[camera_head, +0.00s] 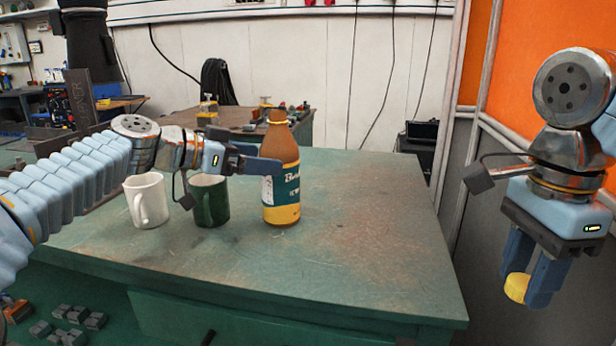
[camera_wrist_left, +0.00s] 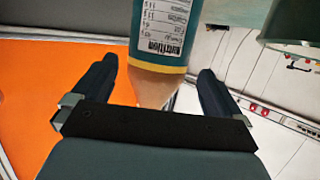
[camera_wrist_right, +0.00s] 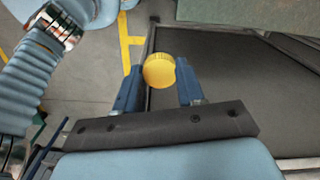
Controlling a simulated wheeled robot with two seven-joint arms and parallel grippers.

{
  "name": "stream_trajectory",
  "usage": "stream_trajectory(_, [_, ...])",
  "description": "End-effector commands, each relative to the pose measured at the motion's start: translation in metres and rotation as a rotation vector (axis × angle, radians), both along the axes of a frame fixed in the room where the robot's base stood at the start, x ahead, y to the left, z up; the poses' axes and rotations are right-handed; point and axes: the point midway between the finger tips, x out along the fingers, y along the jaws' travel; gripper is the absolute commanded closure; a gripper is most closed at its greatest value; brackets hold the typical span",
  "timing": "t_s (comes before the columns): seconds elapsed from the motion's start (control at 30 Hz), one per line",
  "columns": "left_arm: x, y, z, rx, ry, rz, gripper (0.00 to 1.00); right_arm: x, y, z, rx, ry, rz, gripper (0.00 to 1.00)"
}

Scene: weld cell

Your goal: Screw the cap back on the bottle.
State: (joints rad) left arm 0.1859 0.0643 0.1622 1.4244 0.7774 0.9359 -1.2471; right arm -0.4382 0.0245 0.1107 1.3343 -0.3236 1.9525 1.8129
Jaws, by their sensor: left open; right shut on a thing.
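The bottle (camera_head: 281,170), brown with a dark label and yellow base band, stands upright on the green table; its neck top shows no cap. My left gripper (camera_head: 268,162) is level with its upper part, one finger passing in front of it. In the left wrist view the bottle (camera_wrist_left: 158,68) lies between the two spread fingers (camera_wrist_left: 152,88), with gaps on both sides. My right gripper (camera_head: 530,283) is shut on the yellow cap (camera_head: 516,287), off the table's right side. The right wrist view shows the cap (camera_wrist_right: 159,71) between the fingertips (camera_wrist_right: 157,74).
A white mug (camera_head: 149,203) and a dark green mug (camera_head: 211,200) stand left of the bottle, beneath my left arm. The green table (camera_head: 360,230) is clear right of the bottle and in front. Another workbench stands behind. An orange panel (camera_head: 545,60) is at the right.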

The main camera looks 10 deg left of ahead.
Motion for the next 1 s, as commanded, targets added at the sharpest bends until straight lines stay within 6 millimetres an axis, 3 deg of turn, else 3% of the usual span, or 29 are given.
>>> stream_trajectory(0.27, [0.002, -0.003, 0.0, 0.0, 0.001, -0.002, 0.0, 0.0, 0.0, 0.002, 0.0, 0.0, 0.0, 0.89])
stream_trajectory(0.6, [0.031, -0.036, -0.008, 0.001, 0.001, -0.001, 0.0, 0.0, 0.0, 0.015, 0.0, 0.0, 0.0, 0.89])
stream_trajectory(1.0, [0.033, -0.038, -0.01, 0.0, 0.0, 0.0, 0.0, 0.0, 0.0, 0.015, 0.0, 0.0, 0.0, 0.89])
